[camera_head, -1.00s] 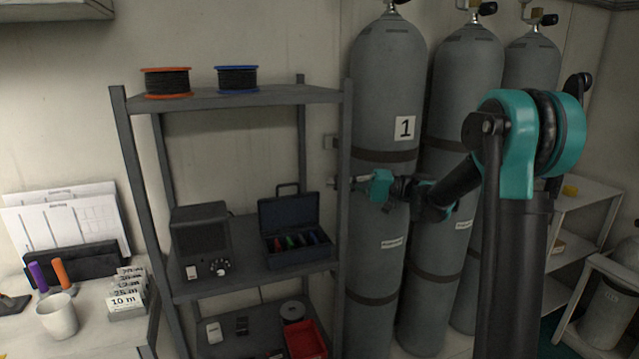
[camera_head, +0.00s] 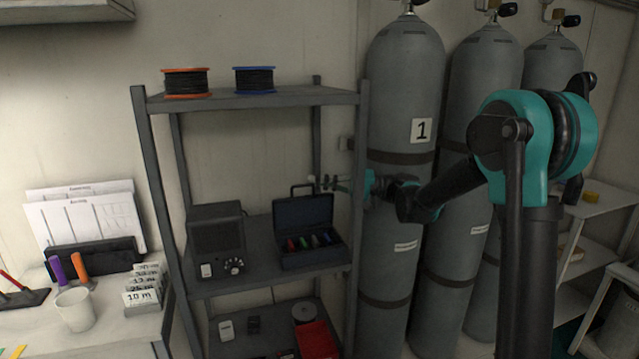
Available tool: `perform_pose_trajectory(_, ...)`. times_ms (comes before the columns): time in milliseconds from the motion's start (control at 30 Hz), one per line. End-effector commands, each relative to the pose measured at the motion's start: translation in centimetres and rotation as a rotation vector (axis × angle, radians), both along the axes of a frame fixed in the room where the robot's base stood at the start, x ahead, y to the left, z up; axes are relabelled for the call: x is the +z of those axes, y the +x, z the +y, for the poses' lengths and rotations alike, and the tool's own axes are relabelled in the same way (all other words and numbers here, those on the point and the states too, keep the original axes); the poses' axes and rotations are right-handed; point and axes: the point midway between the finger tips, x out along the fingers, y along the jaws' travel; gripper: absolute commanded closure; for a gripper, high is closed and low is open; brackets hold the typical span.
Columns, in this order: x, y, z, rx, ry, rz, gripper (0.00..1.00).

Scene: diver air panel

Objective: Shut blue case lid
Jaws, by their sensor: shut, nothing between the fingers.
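The blue case (camera_head: 312,262) stands on the middle shelf of the grey rack, right of a dark radio-like box. Its lid (camera_head: 303,214) is raised upright at the back, with a handle on top. Several coloured items, red, green and blue among them, show inside the case. My gripper (camera_head: 322,184) is shut and empty. In the picture it lies at the upper right of the lid, beside the rack's front right post. I cannot tell whether it touches the lid or post.
The rack's front right post (camera_head: 357,200) stands between the case and a grey cylinder marked 1 (camera_head: 405,110). The dark box (camera_head: 217,242) is close on the case's left. Two cable spools sit on the top shelf (camera_head: 310,97). A red bin (camera_head: 318,343) is below.

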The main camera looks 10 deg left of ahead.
Motion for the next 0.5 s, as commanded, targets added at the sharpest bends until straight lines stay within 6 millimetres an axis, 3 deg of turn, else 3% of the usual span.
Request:
perform_pose_trajectory(167,0.0,-0.8,-0.5,0.001,0.033,-0.055,1.00)
perform_pose_trajectory(500,-0.4,-4.6,-2.8,-0.001,0.147,-0.240,1.00)
